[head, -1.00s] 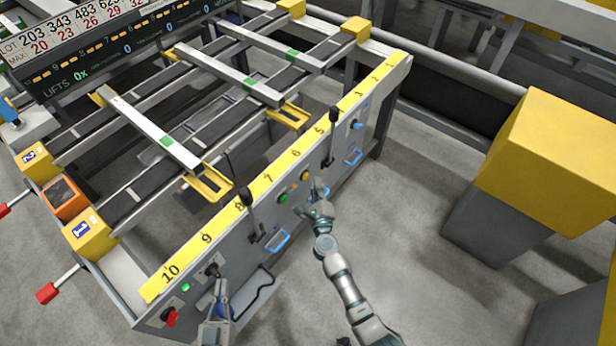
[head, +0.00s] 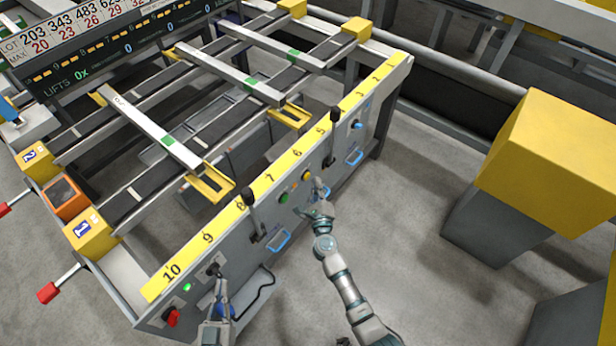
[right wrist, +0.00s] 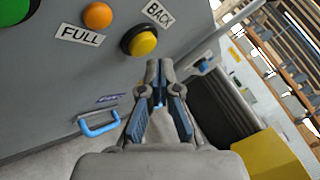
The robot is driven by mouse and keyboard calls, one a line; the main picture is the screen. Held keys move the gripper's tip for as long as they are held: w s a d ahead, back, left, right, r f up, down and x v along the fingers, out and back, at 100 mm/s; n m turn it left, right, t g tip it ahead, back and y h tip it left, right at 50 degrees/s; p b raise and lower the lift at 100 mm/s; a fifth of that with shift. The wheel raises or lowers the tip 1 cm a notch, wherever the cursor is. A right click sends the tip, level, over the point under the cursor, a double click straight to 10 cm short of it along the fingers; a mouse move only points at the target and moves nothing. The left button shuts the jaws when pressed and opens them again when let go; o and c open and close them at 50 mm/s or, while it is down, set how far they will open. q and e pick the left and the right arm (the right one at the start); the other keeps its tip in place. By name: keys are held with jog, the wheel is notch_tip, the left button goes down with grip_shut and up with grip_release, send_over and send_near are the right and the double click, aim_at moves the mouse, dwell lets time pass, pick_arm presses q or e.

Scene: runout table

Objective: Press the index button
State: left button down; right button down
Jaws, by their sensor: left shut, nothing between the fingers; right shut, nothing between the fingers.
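The front panel (head: 240,237) carries a green button (head: 283,198), a small orange one (head: 294,188) and a yellow button (head: 306,175). In the right wrist view, the orange one (right wrist: 97,15) is beside a FULL label, and the yellow button (right wrist: 140,42) is beside a BACK label. The green button (right wrist: 12,8) is cut off at the corner. I read no index label. My right gripper (right wrist: 158,68) is shut and empty, its tips just below and right of the yellow button in the picture. My left gripper (head: 221,284) is shut near the panel's lower left.
Black levers (head: 249,199) and blue handles (head: 278,241) stand out from the panel. A red knob (head: 172,317) is at its left end. A yellow-topped post (head: 550,165) stands to the right. The floor (head: 420,265) between is clear.

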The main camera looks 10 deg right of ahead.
jog(key=shift+a, duration=0.1)
jog(key=shift+w+a+r, duration=0.1)
jog(key=shift+w+a, duration=0.15)
jog(key=shift+w, duration=0.05)
